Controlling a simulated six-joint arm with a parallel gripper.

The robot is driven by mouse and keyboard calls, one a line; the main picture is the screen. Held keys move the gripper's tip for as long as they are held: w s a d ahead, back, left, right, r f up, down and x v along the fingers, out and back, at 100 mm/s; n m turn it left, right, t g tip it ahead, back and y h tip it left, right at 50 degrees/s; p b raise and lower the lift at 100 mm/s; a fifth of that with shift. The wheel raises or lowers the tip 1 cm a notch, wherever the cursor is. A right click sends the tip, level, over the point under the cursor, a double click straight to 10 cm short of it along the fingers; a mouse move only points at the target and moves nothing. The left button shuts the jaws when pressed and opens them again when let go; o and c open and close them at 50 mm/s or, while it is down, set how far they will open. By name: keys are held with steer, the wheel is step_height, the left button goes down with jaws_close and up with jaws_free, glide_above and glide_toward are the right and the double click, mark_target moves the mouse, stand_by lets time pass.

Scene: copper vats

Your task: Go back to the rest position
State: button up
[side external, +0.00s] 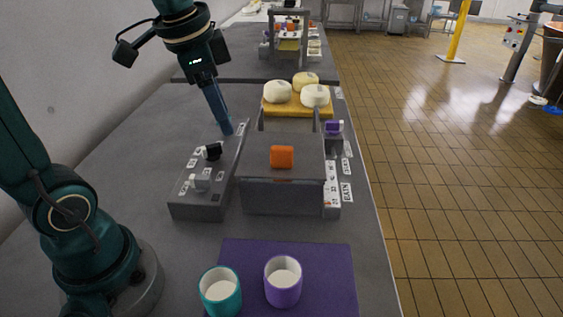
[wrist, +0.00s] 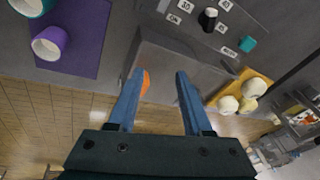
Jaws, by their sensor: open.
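My gripper (side external: 228,131) is open and empty. It hangs in the air over the back of the grey control box, left of the grey lidded vat (side external: 255,196). In the wrist view my gripper (wrist: 158,75) shows its two blue fingers spread apart over the vat (wrist: 180,66). The vat has an orange knob (side external: 282,157), partly hidden behind the left finger in the wrist view (wrist: 146,84).
A teal cup (side external: 220,295) and a purple cup (side external: 283,287) with white contents stand on a purple mat (side external: 335,270) in front. White cheeses (side external: 315,96) sit on a yellow board (side external: 285,112) behind the vat. A purple-topped part (side external: 334,128) stands right of the vat.

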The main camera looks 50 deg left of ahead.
steer(key=s+d+f+n+t, duration=0.2)
steer(key=s+d+f+n, duration=0.2)
steer(key=s, duration=0.4)
steer(key=shift+s+d+n+h, duration=0.3)
steer(key=shift+d+n+h, duration=0.15)
steer(key=shift+d, duration=0.75)
